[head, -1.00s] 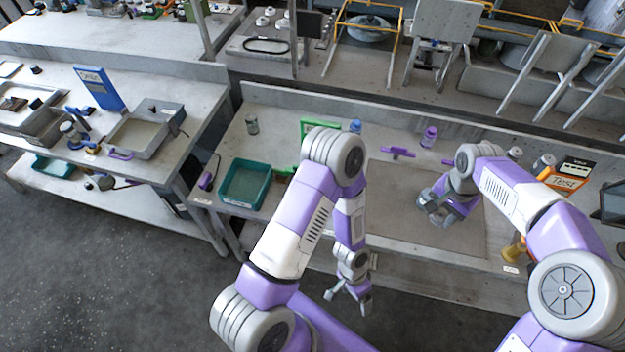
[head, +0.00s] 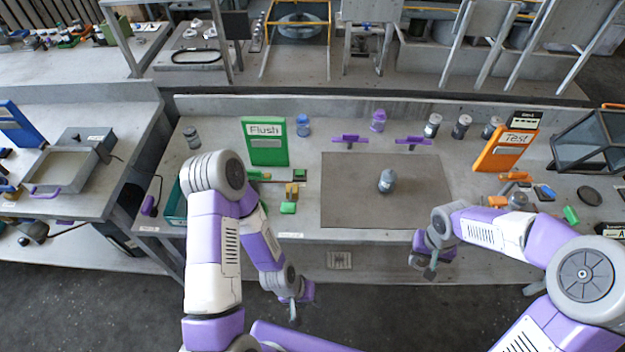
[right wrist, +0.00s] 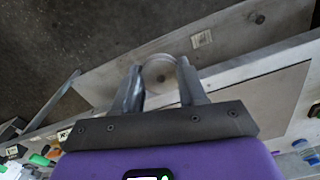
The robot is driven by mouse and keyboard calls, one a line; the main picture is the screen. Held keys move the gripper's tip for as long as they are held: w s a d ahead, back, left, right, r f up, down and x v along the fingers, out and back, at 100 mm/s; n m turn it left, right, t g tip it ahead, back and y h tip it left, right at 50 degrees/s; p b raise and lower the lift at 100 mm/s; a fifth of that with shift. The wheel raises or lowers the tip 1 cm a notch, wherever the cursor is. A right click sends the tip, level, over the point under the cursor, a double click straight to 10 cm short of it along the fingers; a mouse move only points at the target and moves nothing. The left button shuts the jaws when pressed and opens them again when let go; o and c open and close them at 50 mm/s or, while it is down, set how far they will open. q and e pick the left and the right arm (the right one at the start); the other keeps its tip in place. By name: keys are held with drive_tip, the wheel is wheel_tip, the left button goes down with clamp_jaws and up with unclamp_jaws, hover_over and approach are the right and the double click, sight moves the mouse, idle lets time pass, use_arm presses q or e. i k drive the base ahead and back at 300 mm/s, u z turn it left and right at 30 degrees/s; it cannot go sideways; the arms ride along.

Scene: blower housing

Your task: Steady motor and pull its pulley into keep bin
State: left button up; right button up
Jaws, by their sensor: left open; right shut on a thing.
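The motor (head: 387,182), a small grey-blue body, stands on the brown-grey mat (head: 345,212) of the bench, with no gripper touching it. My right gripper (head: 431,266) is off the bench's front edge, to the right of and nearer than the motor. In the right wrist view its fingers (right wrist: 160,92) are shut on a pale round pulley (right wrist: 160,70) with a small hub at its middle. My left gripper (head: 295,306) is open and empty, low in front of the bench. A teal bin (head: 174,208) at the bench's left is mostly hidden behind my left arm; its label cannot be read.
A green Flush sign (head: 265,142) and an orange Test sign (head: 507,148) stand on the bench. Purple holders (head: 350,140), bottles and jars line the back. Small green and orange parts lie at the right. The mat around the motor is clear.

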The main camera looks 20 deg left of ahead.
sight(389, 177)
drive_tip(key=u, duration=1.4)
drive_tip(key=k, duration=0.1)
drive_tip(key=u, duration=0.3)
drive_tip(key=i, duration=0.95)
